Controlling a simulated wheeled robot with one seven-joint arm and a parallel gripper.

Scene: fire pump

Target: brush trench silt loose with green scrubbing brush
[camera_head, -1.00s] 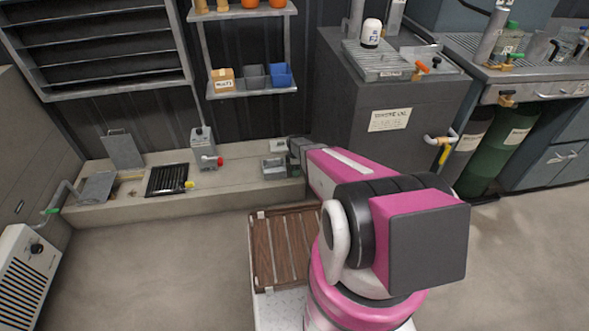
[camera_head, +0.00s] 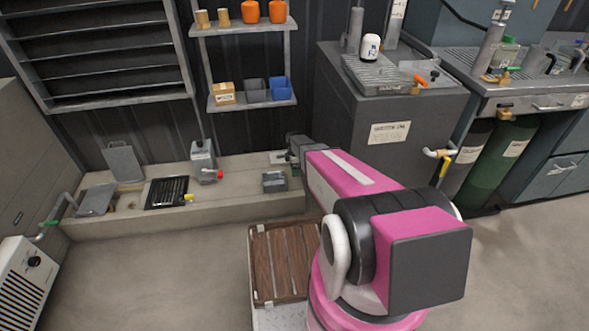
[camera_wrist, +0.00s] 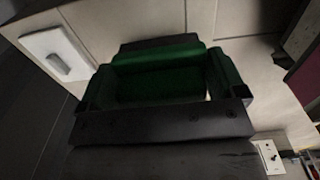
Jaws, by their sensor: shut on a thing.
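My gripper (camera_wrist: 160,82) is shut on the green scrubbing brush (camera_wrist: 155,85), which fills the space between the dark jaws in the wrist view. In the head view my arm reaches to the low concrete ledge at the back, and its dark end (camera_head: 298,152) hides the brush. The ledge holds a dark slotted grate (camera_head: 166,192) and, left of it, a small opening (camera_head: 129,198) partly screened by a tilted grey plate (camera_head: 97,199). Another grey plate (camera_head: 123,163) leans on the wall behind. I cannot make out silt.
A small grey open box (camera_head: 274,181) sits on the ledge just left of my arm's end. A grey pump-like unit (camera_head: 203,160) with a red knob stands further left. A grey cabinet (camera_head: 380,125) is close on the right. A slatted wooden rack (camera_head: 279,262) is in front.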

